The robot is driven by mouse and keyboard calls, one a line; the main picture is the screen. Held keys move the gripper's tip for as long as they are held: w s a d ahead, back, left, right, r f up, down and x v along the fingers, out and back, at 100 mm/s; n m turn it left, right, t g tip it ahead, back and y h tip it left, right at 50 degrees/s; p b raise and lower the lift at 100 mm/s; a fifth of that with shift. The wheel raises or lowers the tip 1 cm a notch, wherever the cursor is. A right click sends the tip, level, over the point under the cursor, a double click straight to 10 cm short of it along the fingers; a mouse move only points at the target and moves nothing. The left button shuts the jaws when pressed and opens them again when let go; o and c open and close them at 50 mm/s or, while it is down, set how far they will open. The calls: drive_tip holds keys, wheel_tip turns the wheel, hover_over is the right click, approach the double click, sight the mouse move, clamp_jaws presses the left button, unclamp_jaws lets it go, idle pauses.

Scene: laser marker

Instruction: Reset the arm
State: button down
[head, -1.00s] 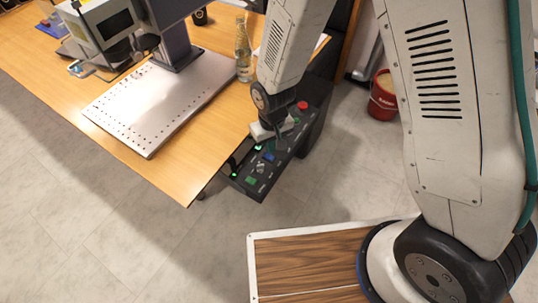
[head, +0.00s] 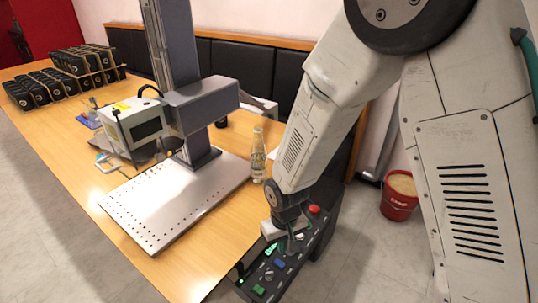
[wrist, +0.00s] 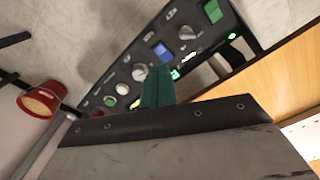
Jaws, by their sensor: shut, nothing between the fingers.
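My arm reaches down from the upper right in the head view. My gripper (head: 291,244) is over the black control panel (head: 262,270) at the right edge of the table. In the wrist view the green fingers of my gripper (wrist: 158,84) are closed together with nothing between them. They appear in front of the panel (wrist: 128,62), close to its knobs and buttons. I cannot tell whether they touch it. The panel carries a red button (head: 314,209), a blue button (head: 280,262), and several knobs and lit green lights.
The laser marker (head: 180,110) stands on a perforated white plate (head: 150,220) on the wooden table (head: 75,175). A glass bottle (head: 258,158) stands near the arm. Racks of dark items (head: 60,75) sit at the far left. A red bucket (head: 399,200) is on the floor at right.

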drive_tip(key=s+d+r+m, duration=0.1)
drive_tip(key=s+d+r, duration=0.5)
drive_tip(key=r, duration=0.4)
drive_tip(key=s+d+r+m+t, duration=0.1)
drive_tip(key=s+d+r+m, duration=0.1)
drive_tip(key=s+d+r, duration=0.5)
drive_tip(key=s+d+r+m, duration=0.1)
drive_tip(key=s+d+r, duration=0.5)
drive_tip(key=r, duration=0.8)
drive_tip(key=shift+s+d+r, duration=0.25)
drive_tip(key=shift+d, duration=0.65)
